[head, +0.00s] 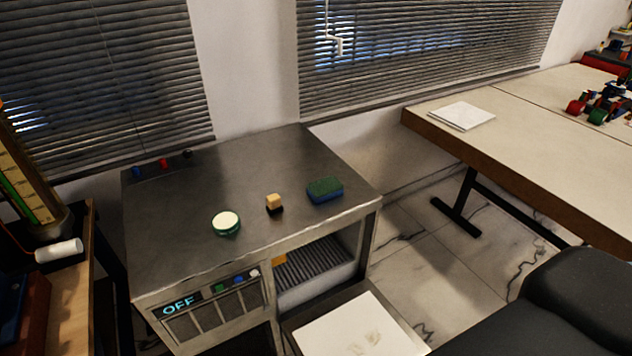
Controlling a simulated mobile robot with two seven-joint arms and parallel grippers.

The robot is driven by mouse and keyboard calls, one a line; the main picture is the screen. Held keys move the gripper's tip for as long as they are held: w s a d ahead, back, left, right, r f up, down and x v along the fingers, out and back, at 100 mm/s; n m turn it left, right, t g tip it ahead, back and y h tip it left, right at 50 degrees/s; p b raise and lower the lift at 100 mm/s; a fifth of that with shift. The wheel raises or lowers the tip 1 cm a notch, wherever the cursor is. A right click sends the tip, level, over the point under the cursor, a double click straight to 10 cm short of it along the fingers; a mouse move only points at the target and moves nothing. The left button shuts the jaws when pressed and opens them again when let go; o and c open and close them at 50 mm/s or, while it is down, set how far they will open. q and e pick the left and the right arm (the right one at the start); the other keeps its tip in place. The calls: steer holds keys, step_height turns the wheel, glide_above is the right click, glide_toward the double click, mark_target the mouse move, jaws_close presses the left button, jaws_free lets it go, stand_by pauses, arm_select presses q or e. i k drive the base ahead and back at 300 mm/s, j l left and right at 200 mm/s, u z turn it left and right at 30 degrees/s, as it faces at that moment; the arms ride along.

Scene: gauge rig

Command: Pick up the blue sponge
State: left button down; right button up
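The blue sponge (325,191) lies flat near the right edge of a metal-topped rig (190,215). Its top is dark green and its lower body is blue. It stands clear of its neighbours. Neither of my grippers shows in the head view.
The rig's front panel (208,306) reads OFF. A long table (520,130) stands at right. The rig top's back half is mostly clear.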

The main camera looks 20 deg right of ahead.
mark_target(323, 190)
steer(key=l+u, duration=0.3)
steer(key=u, duration=0.15)
steer(key=k+l+u, duration=0.15)
steer(key=u, duration=0.3)
steer(key=k+l+u, duration=0.1)
steer(key=l, duration=0.2)
steer(key=k+l+u, duration=0.2)
steer(key=k+l, duration=0.15)
steer(key=l, duration=0.25)
steer(key=k+l, duration=0.4)
steer(key=l, duration=0.2)
